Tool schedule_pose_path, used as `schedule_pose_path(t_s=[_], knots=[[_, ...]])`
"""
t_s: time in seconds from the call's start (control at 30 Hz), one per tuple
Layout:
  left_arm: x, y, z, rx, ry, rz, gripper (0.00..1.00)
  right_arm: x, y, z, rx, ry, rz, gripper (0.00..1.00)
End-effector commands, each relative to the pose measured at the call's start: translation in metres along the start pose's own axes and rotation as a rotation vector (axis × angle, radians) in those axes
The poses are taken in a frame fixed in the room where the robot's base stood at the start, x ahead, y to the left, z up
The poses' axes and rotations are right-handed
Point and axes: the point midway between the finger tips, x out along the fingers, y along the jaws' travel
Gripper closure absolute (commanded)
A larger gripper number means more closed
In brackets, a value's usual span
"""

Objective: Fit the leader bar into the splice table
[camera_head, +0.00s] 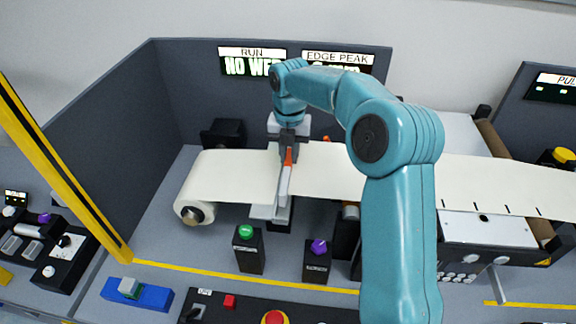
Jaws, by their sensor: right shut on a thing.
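My right gripper (288,148) is shut on a narrow grey bar with an orange part, which looks like the leader bar (284,184). The bar points toward the front of the cell and lies across the white web's line. A light grey plate, apparently the splice table (262,212), shows under and beside the bar's near end. I cannot tell whether the bar touches the plate or is seated in it. The gripper and bar hide the far part of the plate. My left gripper is not in view.
A white web roll (192,212) is at left, and web (420,178) runs to the right. Green (246,232) and purple (319,246) button posts stand in front. A yellow post (60,170) rises at left. The RUN display (252,62) appears to read NO WEB.

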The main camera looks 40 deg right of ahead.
Motion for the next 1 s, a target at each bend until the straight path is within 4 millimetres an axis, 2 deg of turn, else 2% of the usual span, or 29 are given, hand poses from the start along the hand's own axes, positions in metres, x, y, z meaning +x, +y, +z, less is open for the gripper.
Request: schedule_pose_path(t_s=[0.3, 0.7, 0.73, 0.8, 1.0], knots=[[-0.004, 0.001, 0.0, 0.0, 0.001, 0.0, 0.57, 0.043, 0.002, 0.001, 0.0, 0.003, -0.001, 1.0], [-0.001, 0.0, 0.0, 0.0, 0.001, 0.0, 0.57, 0.049, 0.003, 0.001, -0.001, 0.001, 0.0, 1.0], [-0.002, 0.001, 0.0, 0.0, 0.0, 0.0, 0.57, 0.049, 0.003, 0.001, -0.001, 0.002, 0.0, 0.75], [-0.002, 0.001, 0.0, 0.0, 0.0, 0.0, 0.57, 0.048, 0.003, 0.001, -0.001, 0.002, 0.0, 0.56], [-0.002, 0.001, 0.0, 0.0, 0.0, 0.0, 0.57, 0.048, 0.003, 0.001, -0.001, 0.002, 0.0, 0.56]])
